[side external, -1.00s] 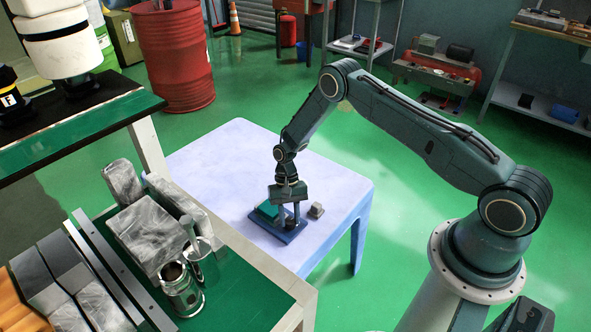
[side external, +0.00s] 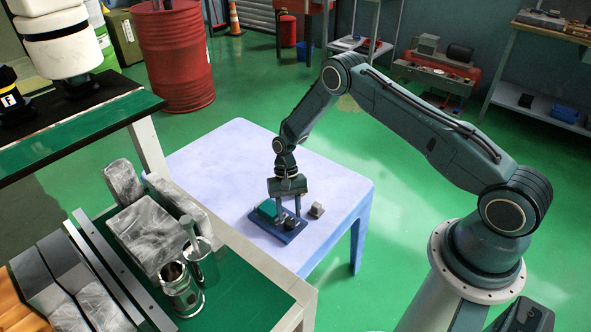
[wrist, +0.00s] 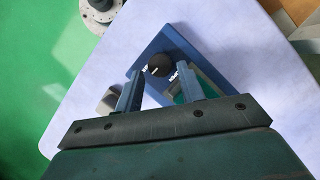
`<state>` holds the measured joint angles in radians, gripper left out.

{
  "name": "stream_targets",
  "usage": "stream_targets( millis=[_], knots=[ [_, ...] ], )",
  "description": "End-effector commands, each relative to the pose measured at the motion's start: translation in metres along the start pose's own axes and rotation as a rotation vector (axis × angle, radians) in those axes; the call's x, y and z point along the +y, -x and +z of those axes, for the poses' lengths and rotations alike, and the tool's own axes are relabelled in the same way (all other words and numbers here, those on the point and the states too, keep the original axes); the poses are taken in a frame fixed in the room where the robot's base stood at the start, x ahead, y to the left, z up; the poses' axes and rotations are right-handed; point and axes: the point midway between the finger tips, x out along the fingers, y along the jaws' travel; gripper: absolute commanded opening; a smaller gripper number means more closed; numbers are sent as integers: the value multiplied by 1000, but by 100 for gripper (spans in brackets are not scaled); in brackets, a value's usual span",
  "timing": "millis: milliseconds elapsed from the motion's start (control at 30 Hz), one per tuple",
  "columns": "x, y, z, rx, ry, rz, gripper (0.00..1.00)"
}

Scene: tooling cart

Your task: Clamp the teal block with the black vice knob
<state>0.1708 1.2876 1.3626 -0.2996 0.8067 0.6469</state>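The blue vice (side external: 284,234) lies on the pale table, with the teal block (side external: 267,208) at its left end. The black vice knob (side external: 289,224) stands at its right part and shows from above in the wrist view (wrist: 160,65), with a white mark on top. My gripper (side external: 287,208) is over the knob, fingers pointing down and spread apart with nothing between them. In the wrist view my gripper (wrist: 159,82) has its fingertips either side of and just short of the knob. The teal block is partly hidden by the right finger there (wrist: 187,93).
A small grey block (side external: 316,210) sits on the table (side external: 225,155) right of the vice. A green-topped cart (side external: 240,290) with metal blocks and cups stands at the front left. The table's back left is clear.

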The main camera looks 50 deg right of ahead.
Motion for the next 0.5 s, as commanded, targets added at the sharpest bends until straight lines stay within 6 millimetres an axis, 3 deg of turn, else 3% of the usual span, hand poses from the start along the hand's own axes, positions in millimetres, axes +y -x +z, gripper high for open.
stream_targets(
  millis=[500],
  knots=[
    [0, 86, -1, 3, 0, -3, 39]
  ],
)
